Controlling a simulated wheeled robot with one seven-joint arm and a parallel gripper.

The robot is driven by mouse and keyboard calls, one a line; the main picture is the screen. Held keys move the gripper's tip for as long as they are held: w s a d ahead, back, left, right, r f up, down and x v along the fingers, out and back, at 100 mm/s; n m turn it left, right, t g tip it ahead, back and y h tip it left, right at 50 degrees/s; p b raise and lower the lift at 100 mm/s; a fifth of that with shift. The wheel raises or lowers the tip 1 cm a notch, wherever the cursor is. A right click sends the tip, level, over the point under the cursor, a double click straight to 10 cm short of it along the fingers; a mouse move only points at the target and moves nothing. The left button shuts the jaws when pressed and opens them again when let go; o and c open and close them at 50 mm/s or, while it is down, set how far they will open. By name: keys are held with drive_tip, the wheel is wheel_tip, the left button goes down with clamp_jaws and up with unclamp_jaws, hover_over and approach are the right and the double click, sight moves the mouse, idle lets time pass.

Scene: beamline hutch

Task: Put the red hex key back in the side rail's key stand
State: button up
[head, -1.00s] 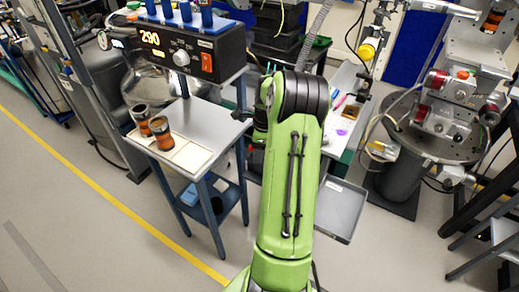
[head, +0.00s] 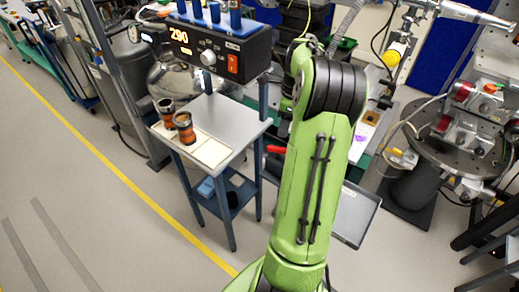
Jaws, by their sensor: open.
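My green arm (head: 305,190) rises through the middle of the head view, and its dark upper joint covers what lies behind it. My gripper is hidden behind the arm, so I cannot see its fingers. A small bright red piece (head: 277,149) shows just left of the arm, beside the small table's right edge. It could be the red hex key, but it is too small and too covered to tell. I cannot make out the side rail's key stand; it may be behind the arm.
A small blue-legged table (head: 226,121) on the left holds two dark-and-orange cups (head: 185,128) on a pale mat. A black controller (head: 215,50) reading 290 stands behind it. A grey tray (head: 355,215) is right of my arm. Round-based equipment (head: 470,150) fills the right. The left floor is clear.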

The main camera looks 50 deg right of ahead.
drive_tip(key=w+a+r+n+h, duration=0.1)
drive_tip(key=a+r+n, duration=0.5)
drive_tip(key=a, duration=0.4)
drive_tip(key=w+a+r+n+h, duration=0.1)
drive_tip(key=a+r+n, duration=0.3)
drive_tip(key=a+n, duration=0.55)
drive_tip(key=s+a+n+t+y, duration=0.1)
drive_tip(key=s+a+n+t, duration=0.3)
drive_tip(key=s+a+n, duration=0.9)
drive_tip(key=a+f+n, duration=0.1)
drive_tip(key=a+n, duration=0.1)
drive_tip(key=a, duration=0.1)
drive_tip(key=shift+s+r+p, duration=0.15)
drive_tip(key=shift+r+p, duration=0.25)
drive_tip(key=shift+r, duration=0.05)
